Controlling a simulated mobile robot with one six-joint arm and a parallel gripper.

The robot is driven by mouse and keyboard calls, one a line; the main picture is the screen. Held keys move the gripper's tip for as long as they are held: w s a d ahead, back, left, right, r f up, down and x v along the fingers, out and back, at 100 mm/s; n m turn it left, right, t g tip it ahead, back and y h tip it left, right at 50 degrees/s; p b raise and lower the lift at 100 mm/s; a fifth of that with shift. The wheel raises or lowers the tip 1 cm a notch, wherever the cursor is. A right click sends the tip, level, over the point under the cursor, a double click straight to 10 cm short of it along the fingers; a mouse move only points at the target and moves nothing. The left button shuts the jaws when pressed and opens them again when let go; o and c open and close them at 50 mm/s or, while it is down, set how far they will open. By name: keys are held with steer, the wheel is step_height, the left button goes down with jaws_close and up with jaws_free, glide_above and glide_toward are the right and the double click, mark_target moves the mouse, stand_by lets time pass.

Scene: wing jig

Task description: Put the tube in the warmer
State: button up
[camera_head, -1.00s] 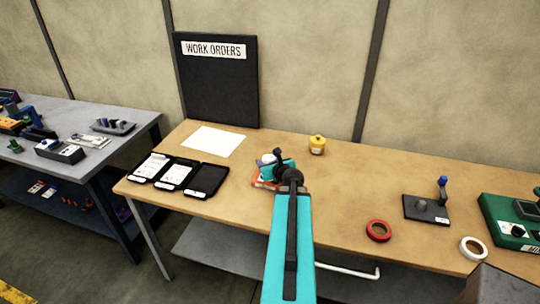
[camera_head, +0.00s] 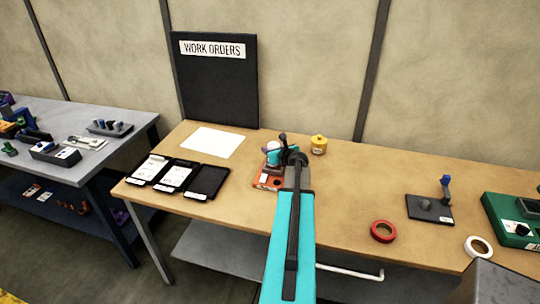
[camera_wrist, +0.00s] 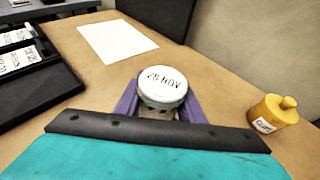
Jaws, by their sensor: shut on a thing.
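My gripper (camera_wrist: 160,110) has purple fingers shut on the tube. The tube (camera_wrist: 162,86) shows as a round white cap marked "28 NOV", with a short part of its body below; its lower end is hidden. In the head view the white cap (camera_head: 273,146) is above a small orange-red block (camera_head: 265,182), partly covered by my gripper and arm. I cannot tell whether the tube is clear of the block. No label names the warmer; a green device (camera_head: 515,222) with a dark top stands at the right end of the bench.
A yellow pot (camera_head: 319,145) stands just right of my gripper. Black trays (camera_head: 207,182) and a white sheet (camera_head: 212,142) lie left. A red tape roll (camera_head: 383,231), a white roll (camera_head: 478,247) and a black-based stand (camera_head: 430,210) are right. The bench middle is clear.

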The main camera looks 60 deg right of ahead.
steer(key=shift+w+d, duration=0.15)
steer(key=shift+d, duration=0.25)
steer(key=shift+a+f+b, duration=0.1)
steer(key=shift+f+b, duration=1.5)
steer(key=shift+f, duration=0.15)
steer(key=shift+f, duration=0.2)
steer(key=o, duration=1.1)
steer(key=shift+r, duration=0.25)
steer(key=shift+b+v, duration=1.35)
steer(key=shift+v, duration=4.65)
